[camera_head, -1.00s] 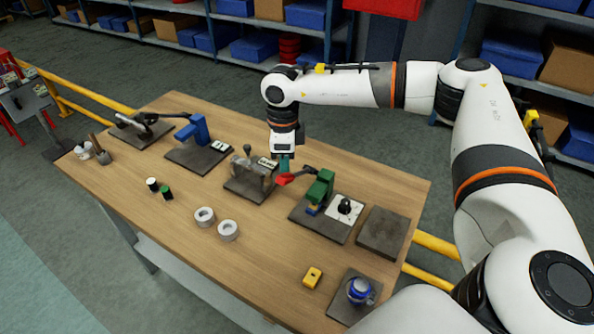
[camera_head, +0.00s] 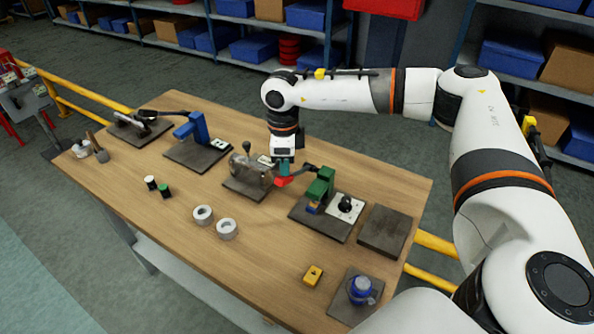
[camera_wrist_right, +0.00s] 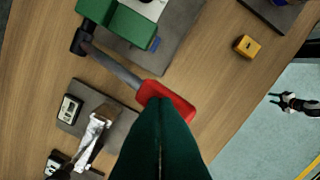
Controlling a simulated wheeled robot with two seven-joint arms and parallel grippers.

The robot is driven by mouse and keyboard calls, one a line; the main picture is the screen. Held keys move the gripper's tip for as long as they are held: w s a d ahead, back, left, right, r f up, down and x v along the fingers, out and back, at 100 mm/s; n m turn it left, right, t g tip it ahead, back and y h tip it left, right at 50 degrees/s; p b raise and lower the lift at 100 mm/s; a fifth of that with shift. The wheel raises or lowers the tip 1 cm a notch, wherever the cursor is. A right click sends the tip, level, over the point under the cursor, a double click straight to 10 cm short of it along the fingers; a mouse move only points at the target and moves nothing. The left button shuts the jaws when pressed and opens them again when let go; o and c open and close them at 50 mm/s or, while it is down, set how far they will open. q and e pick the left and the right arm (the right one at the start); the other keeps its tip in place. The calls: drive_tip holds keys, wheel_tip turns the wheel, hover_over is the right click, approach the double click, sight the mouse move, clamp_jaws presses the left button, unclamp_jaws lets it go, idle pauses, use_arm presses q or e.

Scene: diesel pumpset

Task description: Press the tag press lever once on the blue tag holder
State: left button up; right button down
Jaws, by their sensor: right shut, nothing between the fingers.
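The green press (camera_head: 320,187) stands on a dark plate near the table's right side. Its dark lever reaches left to a red handle (camera_head: 283,182). A small blue piece (camera_head: 313,208), which looks like the blue tag holder, sits at the press's foot. My right gripper (camera_head: 284,171) is shut and empty, its teal fingers pointing down at the red handle. In the right wrist view the fingers (camera_wrist_right: 160,130) overlap the red handle (camera_wrist_right: 168,99); they look in contact, but their tips are partly hidden. The press (camera_wrist_right: 120,18) and blue piece (camera_wrist_right: 154,45) also show there. My left gripper is not in view.
A grey metal fixture (camera_head: 248,180) stands close left of the handle. A white plate with a black knob (camera_head: 346,205) is right of the press. A blue press (camera_head: 190,128) stands farther left. White rings, a yellow block (camera_head: 313,275) and a blue cup-like part (camera_head: 360,289) lie nearer.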

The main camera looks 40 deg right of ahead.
sight(283, 185)
drive_tip(key=shift+s+a+f+b, duration=0.15)
drive_tip(key=shift+f+b, duration=0.45)
drive_tip(key=shift+f, duration=0.3)
drive_tip(key=shift+s+a+f+b, duration=0.1)
drive_tip(key=shift+a+f+b, duration=0.1)
drive_tip(key=shift+f+b, duration=0.6)
drive_tip(key=shift+s+a+f+b, duration=0.15)
drive_tip(key=shift+f+b, duration=0.3)
drive_tip(key=shift+f, duration=0.6)
drive_tip(key=shift+w+d+r+p, duration=0.15)
drive_tip(key=shift+r+p, duration=0.6)
drive_tip(key=shift+r, duration=0.4)
drive_tip(key=shift+w+d+r+p, duration=0.1)
drive_tip(key=shift+d+r+p, duration=0.05)
drive_tip(key=shift+r+p, duration=0.8)
wheel_tip(283, 185, up, 9)
drive_tip(key=p, duration=0.4)
drive_tip(key=shift+w+d+p, duration=0.2)
drive_tip(key=shift+d+p, duration=0.15)
drive_tip(key=shift+d, duration=0.05)
